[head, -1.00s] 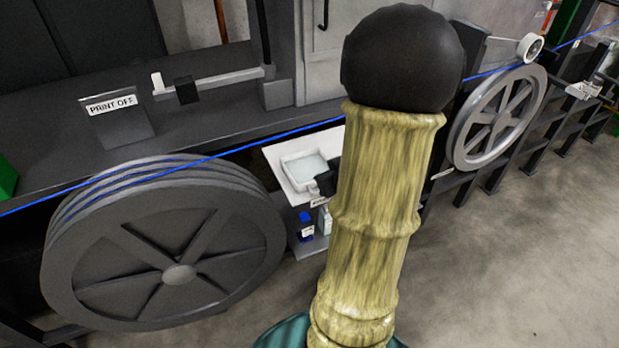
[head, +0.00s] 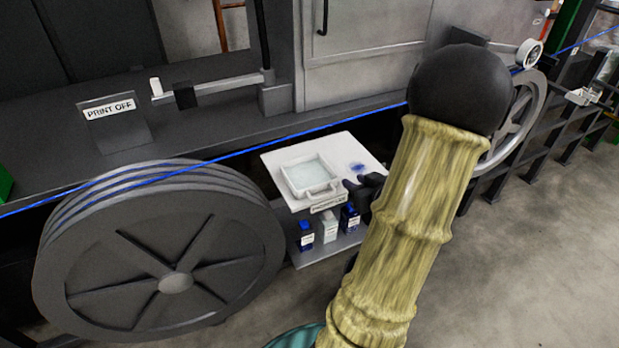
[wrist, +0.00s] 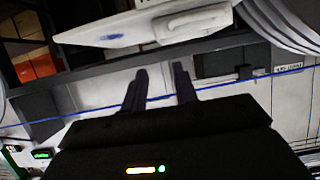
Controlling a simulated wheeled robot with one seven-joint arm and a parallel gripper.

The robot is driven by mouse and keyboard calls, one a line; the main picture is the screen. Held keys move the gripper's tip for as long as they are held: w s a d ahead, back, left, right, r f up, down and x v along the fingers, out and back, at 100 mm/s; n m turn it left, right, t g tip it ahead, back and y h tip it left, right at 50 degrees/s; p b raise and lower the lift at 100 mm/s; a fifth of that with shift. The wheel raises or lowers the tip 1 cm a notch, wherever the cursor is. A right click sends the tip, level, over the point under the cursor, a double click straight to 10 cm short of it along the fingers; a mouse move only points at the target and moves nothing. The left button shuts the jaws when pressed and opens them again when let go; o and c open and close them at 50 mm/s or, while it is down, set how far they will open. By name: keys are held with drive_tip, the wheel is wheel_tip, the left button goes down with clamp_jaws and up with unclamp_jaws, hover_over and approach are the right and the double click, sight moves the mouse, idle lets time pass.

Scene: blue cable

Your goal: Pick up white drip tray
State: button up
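The white drip tray (head: 309,175) is a small square tray with raised rims and a pale bottom. It sits on a white shelf board (head: 279,157) in the head view. In the wrist view, the tray (wrist: 194,22) shows at the top, above the fingers. My gripper (head: 355,188) is just right of the tray, apart from it, and partly hidden by my arm. The wrist view shows the gripper (wrist: 160,69) open, its two dark fingers apart with nothing between them.
A blue smear (head: 357,167) marks the board right of the tray. Small bottles (head: 328,226) stand on a lower shelf. A blue cable (head: 270,145) runs behind the board and over a large grey wheel (head: 160,255) at left. A dark machine (head: 50,125) stands behind.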

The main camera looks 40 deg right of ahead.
drive_tip(key=p, duration=0.2)
approach(330, 167)
drive_tip(key=x, duration=0.5)
drive_tip(key=shift+p+x, duration=0.9)
drive_tip(key=shift+x, duration=1.75)
drive_tip(key=shift+s+f, duration=0.1)
clamp_jaws()
